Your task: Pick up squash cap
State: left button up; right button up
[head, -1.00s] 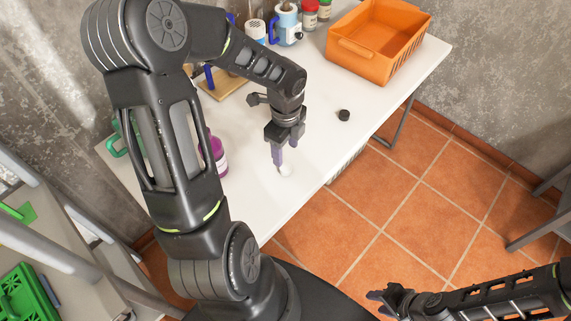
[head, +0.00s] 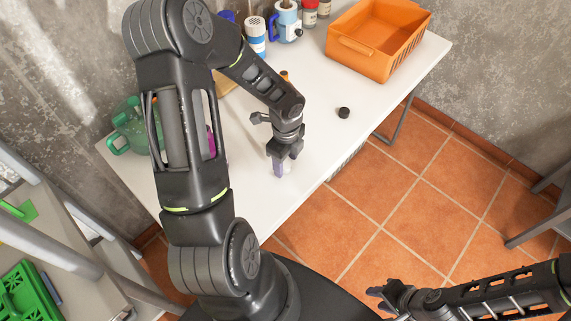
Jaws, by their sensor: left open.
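My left gripper (head: 282,170) points down low over the white table, its fingers open. A small white cap is mostly hidden at its fingertips; I cannot tell whether the fingers touch it. A small black cap (head: 344,112) lies on the table to the right of the gripper, apart from it. I cannot tell for sure which cap is the squash cap. A magenta bottle (head: 211,141) is mostly hidden behind my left arm. My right gripper (head: 382,297) is low at the front, away from the table, and its opening is unclear.
The white table (head: 320,140) has an orange crate (head: 365,57) at the back right. A blue-and-white mug (head: 287,22), a white-and-blue container (head: 255,35) and small jars stand at the back. A green watering can (head: 128,128) is at left.

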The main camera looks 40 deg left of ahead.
pick_arm(q)
jog(key=shift+f, duration=0.2)
jog(key=shift+c, duration=0.3)
grip_shut()
dwell(0.6)
